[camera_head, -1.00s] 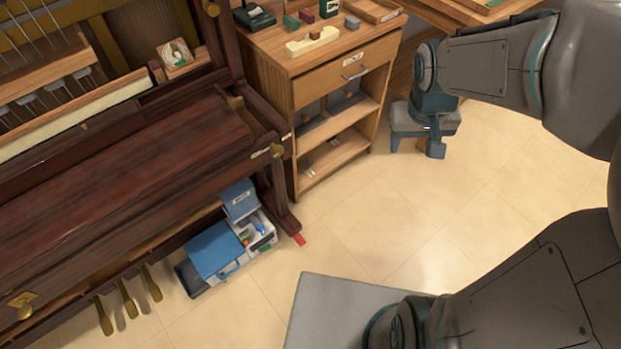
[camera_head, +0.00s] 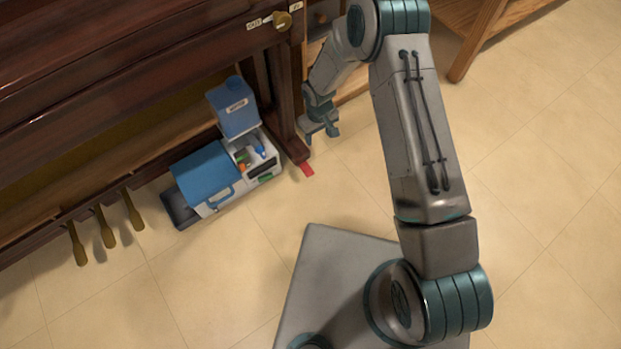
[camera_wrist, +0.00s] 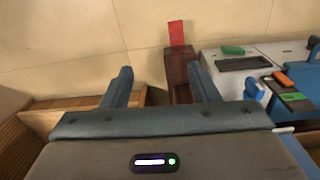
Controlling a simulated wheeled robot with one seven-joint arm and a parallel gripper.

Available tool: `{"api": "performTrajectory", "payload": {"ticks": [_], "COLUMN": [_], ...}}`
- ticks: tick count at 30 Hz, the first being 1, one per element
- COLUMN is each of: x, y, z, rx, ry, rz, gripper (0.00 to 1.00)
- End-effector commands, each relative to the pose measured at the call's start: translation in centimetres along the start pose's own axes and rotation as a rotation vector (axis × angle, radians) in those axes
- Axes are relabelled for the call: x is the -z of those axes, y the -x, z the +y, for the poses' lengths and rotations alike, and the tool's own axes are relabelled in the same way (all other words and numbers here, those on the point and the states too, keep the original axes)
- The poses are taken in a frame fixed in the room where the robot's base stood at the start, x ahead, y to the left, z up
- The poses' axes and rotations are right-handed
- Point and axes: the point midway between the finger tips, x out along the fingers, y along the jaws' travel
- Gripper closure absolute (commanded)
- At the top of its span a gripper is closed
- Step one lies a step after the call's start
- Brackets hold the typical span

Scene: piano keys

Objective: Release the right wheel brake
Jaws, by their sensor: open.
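A small red tab (camera_head: 307,169) lies at floor level at the front end of the piano's right foot (camera_head: 293,150). In the wrist view the red tab (camera_wrist: 176,34) sticks out beyond the tip of the dark wooden foot (camera_wrist: 179,72). I take this tab to be the wheel brake; the wheel itself is not visible. My gripper (camera_head: 319,134) is open and empty, pointing down just above and right of the foot. In the wrist view the foot lies between the fingers of my gripper (camera_wrist: 160,78), nearer the right one, with the tab ahead of them. No contact shows.
Brass pedals (camera_head: 105,226) are further left. A wooden cabinet (camera_wrist: 75,115) is close by on the other side. Floor in front is clear.

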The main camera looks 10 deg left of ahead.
Motion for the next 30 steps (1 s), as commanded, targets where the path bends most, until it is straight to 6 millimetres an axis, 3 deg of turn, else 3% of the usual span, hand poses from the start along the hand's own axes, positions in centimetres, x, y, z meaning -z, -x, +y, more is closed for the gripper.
{"api": "performTrajectory", "payload": {"ticks": [1,4,14,24,30], "x": [0.0,0.1,0.1,-0.1,-0.1], "y": [-3.4,-6.4,-10.6,-17.9,-21.0], "z": [-1.0,-2.3,-3.3,-3.5,-3.6], "rx": [0.009,0.021,0.03,0.03,0.03], "ry": [0.019,0.043,0.061,0.062,0.06], "rz": [-0.006,-0.01,-0.012,-0.013,-0.013], "gripper": [0.45,0.45,0.45,0.45,0.45]}}
